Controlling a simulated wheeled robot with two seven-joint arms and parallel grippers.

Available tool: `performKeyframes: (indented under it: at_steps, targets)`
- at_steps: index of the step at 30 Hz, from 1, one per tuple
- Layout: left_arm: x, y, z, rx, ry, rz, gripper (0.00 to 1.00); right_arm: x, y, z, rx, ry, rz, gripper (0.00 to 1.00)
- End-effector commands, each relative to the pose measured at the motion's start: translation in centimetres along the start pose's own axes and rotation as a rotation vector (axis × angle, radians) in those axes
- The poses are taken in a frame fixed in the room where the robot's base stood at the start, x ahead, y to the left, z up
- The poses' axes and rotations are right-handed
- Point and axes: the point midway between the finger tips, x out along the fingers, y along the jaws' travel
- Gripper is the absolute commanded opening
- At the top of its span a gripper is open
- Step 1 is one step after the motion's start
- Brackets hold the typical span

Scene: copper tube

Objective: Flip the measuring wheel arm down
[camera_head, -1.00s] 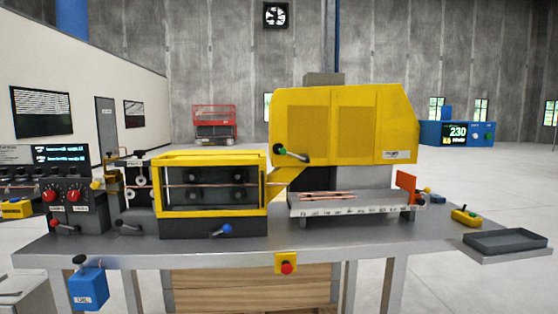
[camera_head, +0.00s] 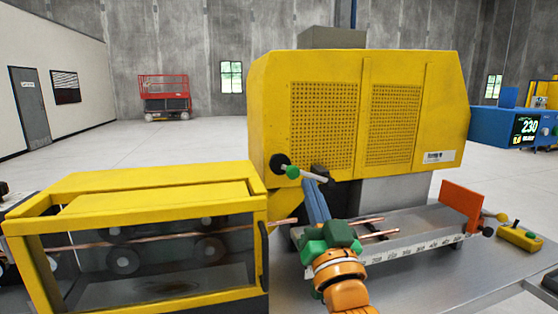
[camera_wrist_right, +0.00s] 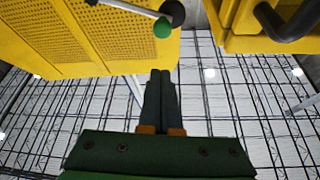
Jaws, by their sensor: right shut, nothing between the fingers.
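A lever with a grey rod and a green knob (camera_head: 293,172) is mounted on a black pivot (camera_head: 278,162) at the lower left of the yellow machine cover. In the right wrist view the green knob (camera_wrist_right: 162,27) and the rod are at the top. I cannot tell for certain which part is the measuring wheel arm. My right gripper (camera_head: 313,184) is up close to the lever's rod, just below it in the head view. In the right wrist view its fingers (camera_wrist_right: 160,76) are shut together with nothing between them, apart from the green knob in the picture. My left gripper is not in view.
The yellow-framed enclosure (camera_head: 150,185) with rollers and copper tube stands left of my gripper. The yellow cover (camera_head: 360,110) is above. Copper pieces (camera_head: 370,222) lie over the grey ruler-marked bed (camera_head: 420,240). An orange plate (camera_head: 460,203) stands at the bed's right end.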

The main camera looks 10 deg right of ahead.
Motion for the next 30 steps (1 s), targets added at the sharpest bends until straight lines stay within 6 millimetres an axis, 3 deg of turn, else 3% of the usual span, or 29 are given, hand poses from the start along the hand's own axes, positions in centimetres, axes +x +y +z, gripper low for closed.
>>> performKeyframes:
  at_steps: [13, 27, 30]
  targets:
    - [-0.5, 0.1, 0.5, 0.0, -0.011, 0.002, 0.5, 0.6, 0.0, -0.7, 0.003, 0.011, 0.001, 0.0]
    - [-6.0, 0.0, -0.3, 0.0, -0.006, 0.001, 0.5, 10.5, -0.1, -1.2, 0.003, 0.009, 0.001, 0.0]
    - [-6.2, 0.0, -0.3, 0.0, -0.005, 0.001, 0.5, 9.6, -0.1, 1.0, 0.005, 0.005, 0.001, 0.0]
